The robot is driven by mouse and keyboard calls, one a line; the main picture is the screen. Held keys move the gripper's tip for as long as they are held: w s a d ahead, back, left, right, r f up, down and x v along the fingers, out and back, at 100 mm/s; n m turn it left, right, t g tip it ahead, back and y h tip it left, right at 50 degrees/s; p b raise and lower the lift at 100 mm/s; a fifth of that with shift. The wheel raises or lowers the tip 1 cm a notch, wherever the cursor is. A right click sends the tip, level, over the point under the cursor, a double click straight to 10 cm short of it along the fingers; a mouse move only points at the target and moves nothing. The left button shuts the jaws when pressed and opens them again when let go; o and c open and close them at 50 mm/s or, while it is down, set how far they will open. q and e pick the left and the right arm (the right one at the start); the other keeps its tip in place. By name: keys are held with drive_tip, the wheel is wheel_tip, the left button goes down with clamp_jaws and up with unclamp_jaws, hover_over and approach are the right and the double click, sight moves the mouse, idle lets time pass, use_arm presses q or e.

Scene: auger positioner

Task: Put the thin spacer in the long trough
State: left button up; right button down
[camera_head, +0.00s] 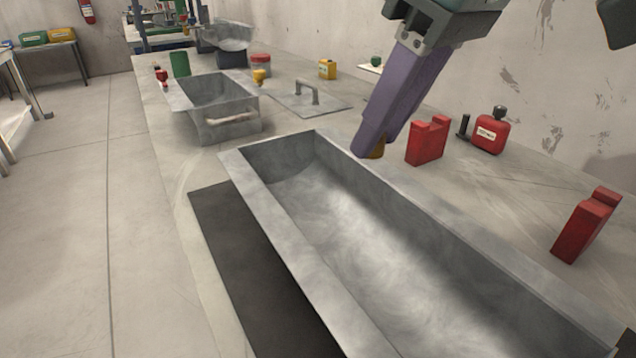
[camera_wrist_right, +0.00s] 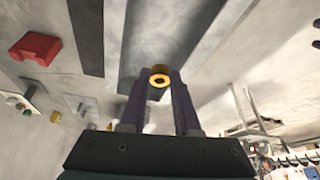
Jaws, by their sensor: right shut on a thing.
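The long trough (camera_head: 262,196) is a grey metal channel with a rounded floor, running from the middle of the head view to its lower right. Its visible floor is empty. My right gripper (camera_head: 370,150) points down by the trough's far right wall, its purple fingers shut on a small brass-coloured ring (camera_head: 377,151), apparently the thin spacer.
A smaller metal bin (camera_head: 196,106) with a handle and a flat lid (camera_head: 312,103) lie farther back. A dark mat (camera_head: 232,236) lies along the trough's left side.

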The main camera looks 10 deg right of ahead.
sight(356, 265)
wheel_tip(356, 265, down, 15)
drive_tip(key=b, duration=0.3)
drive_tip(key=c, duration=0.6)
unclamp_jaws()
drive_tip(key=shift+f, duration=0.1)
drive_tip(key=shift+p+v, duration=1.7)
drive_tip(key=shift+v, duration=4.4)
drive_tip(key=shift+a, duration=0.15)
